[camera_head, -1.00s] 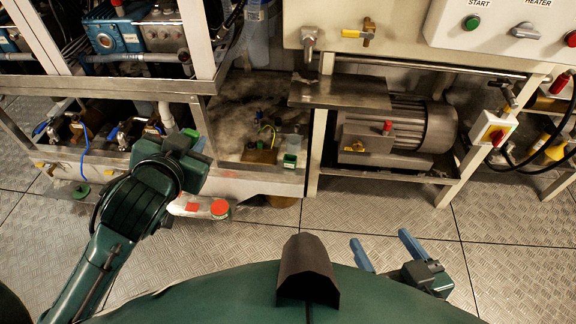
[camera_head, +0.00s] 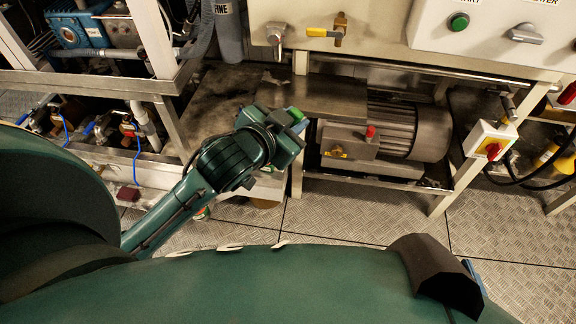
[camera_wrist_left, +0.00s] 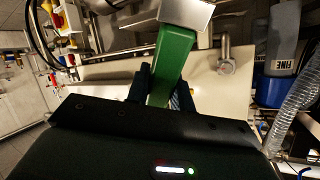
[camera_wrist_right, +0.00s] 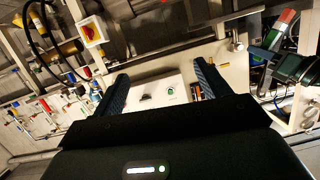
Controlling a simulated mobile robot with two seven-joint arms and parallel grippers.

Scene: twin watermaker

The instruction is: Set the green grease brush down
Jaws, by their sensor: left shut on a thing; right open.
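My left gripper (camera_wrist_left: 160,96) is shut on that handle. In the head view my left gripper (camera_head: 296,124) is in front of the left part of the steel shelf plate (camera_head: 330,98), and a small bit of green (camera_head: 295,113) shows at it. I cannot tell the height above the plate. My right gripper (camera_wrist_right: 160,82) is open and empty in the right wrist view; in the head view it is almost wholly hidden behind a dark part.
An electric motor (camera_head: 405,130) sits under the steel plate. A control panel (camera_head: 490,25) and valves (camera_head: 340,30) are above it. A red and yellow switch box (camera_head: 490,145) is on the right frame leg. The chequer-plate floor (camera_head: 350,205) in front is clear.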

